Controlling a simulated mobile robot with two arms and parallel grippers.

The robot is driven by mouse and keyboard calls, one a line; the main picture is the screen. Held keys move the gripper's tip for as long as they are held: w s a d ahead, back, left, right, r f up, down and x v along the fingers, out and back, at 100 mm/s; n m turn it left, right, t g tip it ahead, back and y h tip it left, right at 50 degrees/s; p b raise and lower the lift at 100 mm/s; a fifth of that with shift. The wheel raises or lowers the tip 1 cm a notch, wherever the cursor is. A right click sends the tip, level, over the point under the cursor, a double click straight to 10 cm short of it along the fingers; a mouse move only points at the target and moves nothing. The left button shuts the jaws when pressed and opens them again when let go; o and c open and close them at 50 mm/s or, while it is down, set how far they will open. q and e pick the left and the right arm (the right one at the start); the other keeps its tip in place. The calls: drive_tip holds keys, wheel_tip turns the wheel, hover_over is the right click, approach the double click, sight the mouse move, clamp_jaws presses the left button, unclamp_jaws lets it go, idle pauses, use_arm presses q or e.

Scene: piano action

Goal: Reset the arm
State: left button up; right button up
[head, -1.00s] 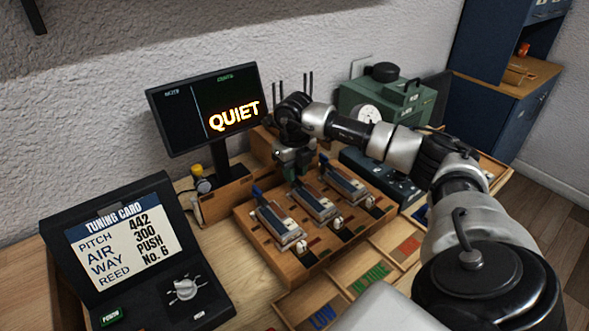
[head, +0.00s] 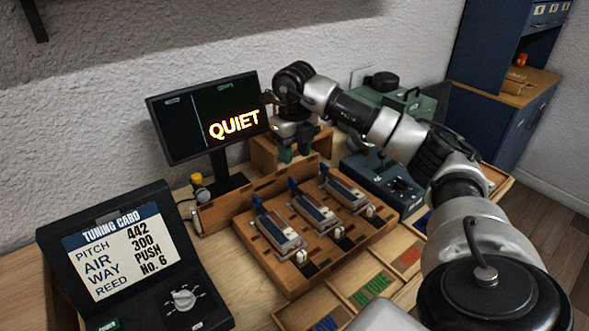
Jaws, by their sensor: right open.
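My right arm comes in from the lower right in the head view. Its gripper (head: 296,152) hangs above the back edge of the wooden key rack (head: 290,275), beside the monitor. The gripper is open, with its green fingers pointing down and nothing seen between them. The rack holds a left key unit (head: 276,228), a middle key unit (head: 315,212) and a right key unit (head: 345,190). The gripper is apart from all three. My left gripper is not in view.
A monitor (head: 208,118) reading "QUIET" stands behind the rack. A tuning card console (head: 130,255) stands at the lower left. A blue control box (head: 385,182) and a green machine (head: 400,98) stand to the right. A tray with coloured strips (head: 345,292) lies in front.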

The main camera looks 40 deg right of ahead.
wheel_tip(320, 180, up, 2)
drive_tip(key=shift+r, duration=0.15)
drive_tip(key=shift+r, duration=0.1)
idle(0.5)
